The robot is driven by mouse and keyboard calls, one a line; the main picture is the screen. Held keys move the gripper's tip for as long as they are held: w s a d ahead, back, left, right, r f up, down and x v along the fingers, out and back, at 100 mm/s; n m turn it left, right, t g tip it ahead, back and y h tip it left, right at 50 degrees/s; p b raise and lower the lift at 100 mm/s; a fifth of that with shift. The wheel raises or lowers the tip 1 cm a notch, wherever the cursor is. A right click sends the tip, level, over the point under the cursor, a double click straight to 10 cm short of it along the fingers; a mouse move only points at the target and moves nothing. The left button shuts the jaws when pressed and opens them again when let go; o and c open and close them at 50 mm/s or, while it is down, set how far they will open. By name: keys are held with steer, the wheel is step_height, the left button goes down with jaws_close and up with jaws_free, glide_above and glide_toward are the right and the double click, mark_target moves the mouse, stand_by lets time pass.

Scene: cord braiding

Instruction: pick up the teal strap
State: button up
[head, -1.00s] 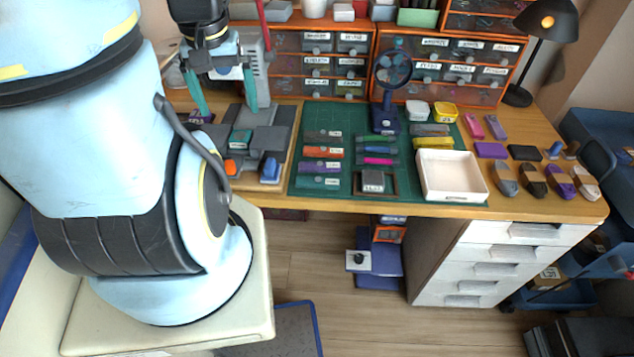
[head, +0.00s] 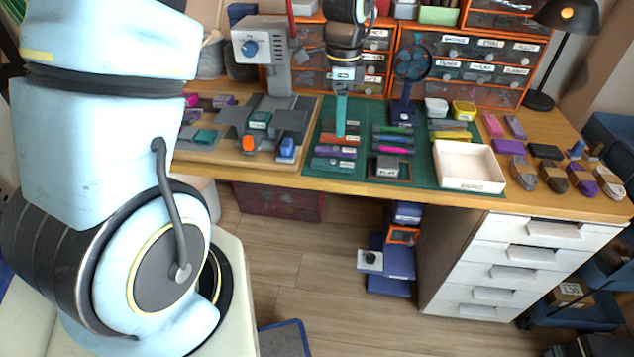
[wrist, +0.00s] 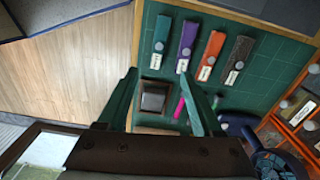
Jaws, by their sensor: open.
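The teal strap (head: 332,164) lies flat on the green cutting mat, nearest the front edge in the left column of straps. In the wrist view the teal strap (wrist: 160,36) is at the left end of the row, with a white label. My gripper (head: 340,134) is above this column and appears over its back part in the head view. In the wrist view my gripper (wrist: 158,75) is open and empty, its teal fingers wide apart, with the strap beyond the fingertips. I cannot tell its exact height above the mat.
Purple (wrist: 187,42), orange (wrist: 212,52) and dark (wrist: 238,57) straps lie beside the teal one. A framed grey block (head: 386,168) and thinner strips (head: 391,140) lie to the right, then a white tray (head: 469,166). A grey fixture (head: 267,122) stands left.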

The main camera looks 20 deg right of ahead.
steer(key=d+f+m, duration=0.1)
glide_above(344, 164)
step_height(344, 164, down, 5)
steer(key=shift+w+a+f+p, duration=0.1)
steer(key=shift+a+f+p, duration=0.05)
steer(key=shift+p, duration=0.2)
steer(key=shift+f+p, duration=0.75)
steer(key=shift+f, duration=2)
steer(key=shift+c, duration=0.4)
jaws_close()
